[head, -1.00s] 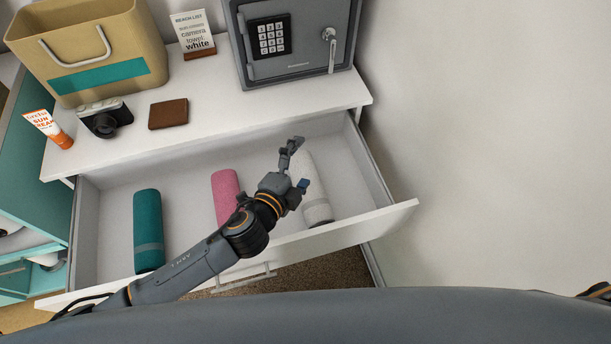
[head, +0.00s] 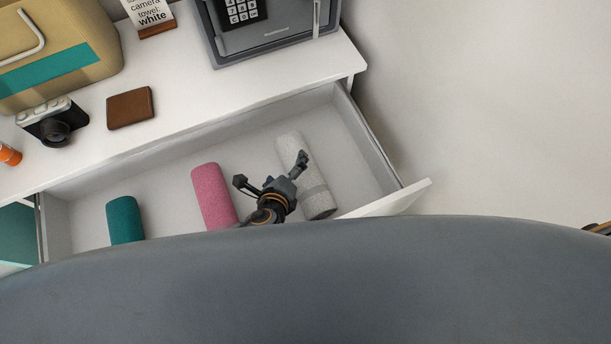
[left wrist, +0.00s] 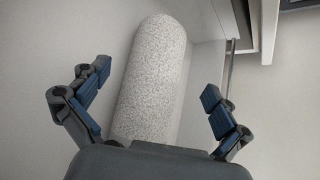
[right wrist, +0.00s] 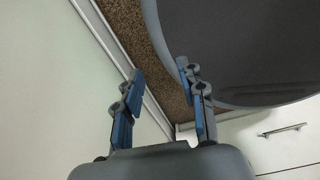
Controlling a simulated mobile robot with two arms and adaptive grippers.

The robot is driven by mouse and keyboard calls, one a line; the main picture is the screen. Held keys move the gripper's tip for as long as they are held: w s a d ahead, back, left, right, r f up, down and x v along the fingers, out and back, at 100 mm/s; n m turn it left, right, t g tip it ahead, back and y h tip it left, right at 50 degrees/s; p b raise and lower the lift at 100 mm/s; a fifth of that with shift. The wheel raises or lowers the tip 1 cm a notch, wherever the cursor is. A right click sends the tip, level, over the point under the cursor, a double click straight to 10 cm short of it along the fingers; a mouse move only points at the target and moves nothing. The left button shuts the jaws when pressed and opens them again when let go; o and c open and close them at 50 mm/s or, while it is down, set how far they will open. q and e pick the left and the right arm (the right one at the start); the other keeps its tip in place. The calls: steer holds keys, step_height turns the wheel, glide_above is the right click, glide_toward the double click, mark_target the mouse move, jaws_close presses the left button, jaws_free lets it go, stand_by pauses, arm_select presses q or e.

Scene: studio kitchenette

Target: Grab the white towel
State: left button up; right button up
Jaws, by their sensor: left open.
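My left gripper (head: 271,170) is open over the drawer, just left of the towel, with one finger overlapping the towel in the head view. In the left wrist view the towel lies between and beyond my open fingers (left wrist: 157,80), nearer the left one; contact cannot be told. My right gripper (right wrist: 160,70) is open and empty, away from the drawer.
A pink towel (head: 212,193) and a teal towel (head: 124,218) lie left in the drawer (head: 362,190). On the top stand a safe (head: 268,35), wallet (head: 130,108), camera (head: 55,122), tan bag (head: 60,40) and sign (head: 150,15). A wall rises at the right.

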mark_target(287, 158)
arm_select(q)
steer(key=shift+x, duration=0.8)
steer(key=shift+w+f+b, duration=0.2)
steer(key=shift+w+b, duration=0.05)
steer(key=shift+b, duration=0.25)
steer(key=shift+w+f+b, duration=0.15)
steer(key=shift+w+b, duration=0.1)
steer(key=shift+b, duration=0.05)
steer(key=b+x, duration=0.3)
steer(key=shift+w+f, duration=0.1)
steer(key=shift+w, duration=0.15)
steer(key=shift+w+f+b, duration=0.2)
steer(key=shift+w+b, duration=0.25)
steer(key=shift+d+r, duration=0.1)
arm_select(e)
step_height(287, 158, down, 6)
steer(key=w, duration=0.1)
steer(key=shift+w, duration=0.3)
steer(key=shift+a, duration=0.1)
arm_select(q)
steer(key=c, duration=1.2)
arm_select(e)
steer(key=shift+s+a, duration=0.1)
